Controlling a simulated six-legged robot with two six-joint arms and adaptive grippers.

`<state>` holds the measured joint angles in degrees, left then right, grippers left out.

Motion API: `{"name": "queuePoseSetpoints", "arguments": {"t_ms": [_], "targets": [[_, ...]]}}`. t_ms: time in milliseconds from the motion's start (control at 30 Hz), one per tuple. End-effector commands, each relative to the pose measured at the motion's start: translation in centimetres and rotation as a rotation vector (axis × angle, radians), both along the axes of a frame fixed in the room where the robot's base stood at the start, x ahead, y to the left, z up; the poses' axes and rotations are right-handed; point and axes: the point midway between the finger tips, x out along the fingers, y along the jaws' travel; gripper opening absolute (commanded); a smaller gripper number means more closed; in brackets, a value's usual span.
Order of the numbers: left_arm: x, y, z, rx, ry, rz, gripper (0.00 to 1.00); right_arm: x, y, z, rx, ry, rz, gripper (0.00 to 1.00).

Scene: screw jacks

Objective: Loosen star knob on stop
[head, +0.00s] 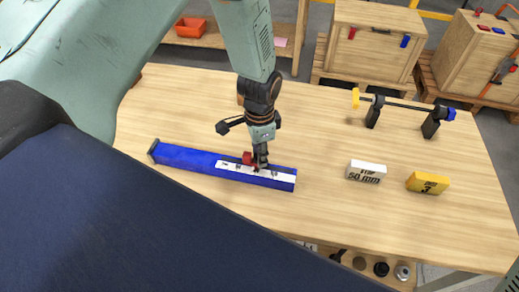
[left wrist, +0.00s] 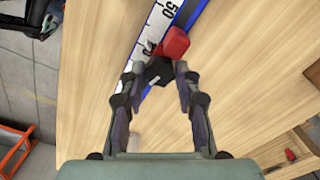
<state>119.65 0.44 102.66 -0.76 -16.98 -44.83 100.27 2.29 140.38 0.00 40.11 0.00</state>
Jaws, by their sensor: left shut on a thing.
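A blue rail (head: 185,157) with a white scale strip (head: 228,170) lies on the wooden table. A red stop (head: 247,158) sits on the rail; it also shows in the left wrist view (left wrist: 173,43). A black star knob (left wrist: 158,71) is at the near side of the stop. My left gripper (head: 261,161) points down over the rail. In the left wrist view its two fingertips (left wrist: 160,77) are shut on the star knob, one on each side. The knob is mostly hidden by the gripper in the head view. My right gripper is not in view.
A white block reading "STOP 50 mm" (head: 366,171) and a yellow block with a 3 (head: 427,183) lie to the right. A dark rod on black supports (head: 432,122) stands at the back right. Wooden crates (head: 370,42) are beyond the table. The table between is clear.

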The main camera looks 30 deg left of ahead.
Motion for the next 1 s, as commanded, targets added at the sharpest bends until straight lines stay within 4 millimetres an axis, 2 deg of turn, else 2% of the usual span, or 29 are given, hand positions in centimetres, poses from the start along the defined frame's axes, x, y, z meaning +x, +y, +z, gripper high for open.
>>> {"name": "queuePoseSetpoints", "arguments": {"t_ms": [267, 300, 533, 833, 1000], "targets": [[0.1, 0.0, 0.0, 0.0, -0.003, 0.004, 0.01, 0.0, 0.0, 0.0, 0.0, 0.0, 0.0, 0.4], [0.1, 0.0, 0.0, 0.0, -0.003, 0.004, 0.36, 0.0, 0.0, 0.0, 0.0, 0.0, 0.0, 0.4], [0.0, 0.0, 0.0, 0.0, -0.001, 0.003, 0.55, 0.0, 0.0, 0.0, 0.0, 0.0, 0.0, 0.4], [0.0, 0.0, 0.0, 0.0, 0.0, 0.002, 0.55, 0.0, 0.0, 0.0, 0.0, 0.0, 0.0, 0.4], [0.1, 0.0, 1.7, 0.0, -0.003, 0.002, 0.55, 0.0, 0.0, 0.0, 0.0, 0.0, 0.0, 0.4]]}}
